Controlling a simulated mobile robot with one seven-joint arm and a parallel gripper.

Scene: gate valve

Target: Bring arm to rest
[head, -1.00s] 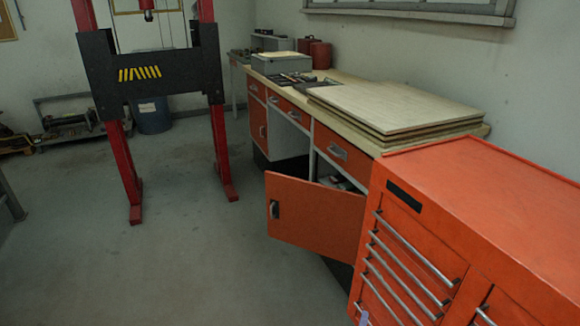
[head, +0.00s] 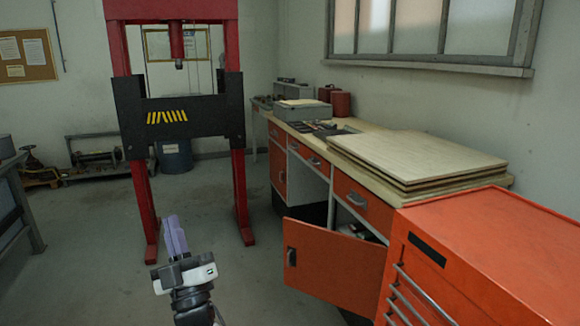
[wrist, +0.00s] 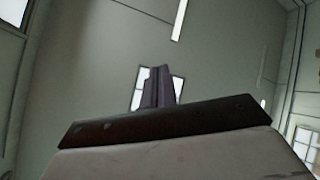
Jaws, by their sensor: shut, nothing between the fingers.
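My gripper (head: 176,235) is in the lower left of the head view, pointing up, with its two purple fingers together and nothing between them. It is in free air in front of the red press frame, apart from everything around it. In the wrist view the closed fingers (wrist: 157,87) point toward a pale wall with bright windows.
An orange tool chest (head: 490,250) stands at the right front. A workbench (head: 385,215) runs behind it, with an orange cabinet door (head: 335,265) open into the floor space. A red press (head: 240,190) stands ahead. The grey floor (head: 110,290) at left is clear.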

